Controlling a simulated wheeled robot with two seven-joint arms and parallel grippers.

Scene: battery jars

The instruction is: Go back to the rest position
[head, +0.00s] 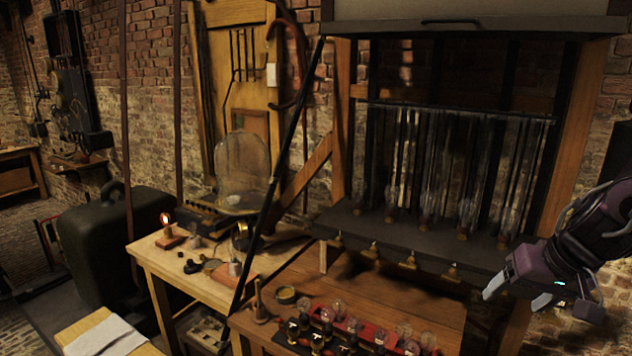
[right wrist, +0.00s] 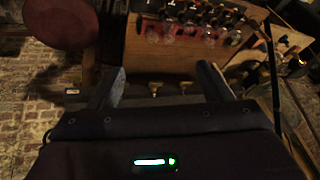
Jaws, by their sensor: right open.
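My right gripper (head: 520,294) is at the right side of the head view, in front of the dark rack's right end and apart from it. Its two fingers are spread and nothing is between them. In the right wrist view the open fingers (right wrist: 160,88) point toward the wooden bench, with empty space between them. My left gripper is not in the head view. The dark rack (head: 420,240) holds several tall glass tubes (head: 430,160) upright, with brass fittings (head: 411,262) under its front edge.
A red tray (head: 373,333) with several small glass bulbs sits on the front bench (head: 425,300). A side table (head: 165,262) carries a glass dome (head: 243,165) and a small lit lamp (head: 166,220). A round reddish seat (right wrist: 68,22) shows in the right wrist view.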

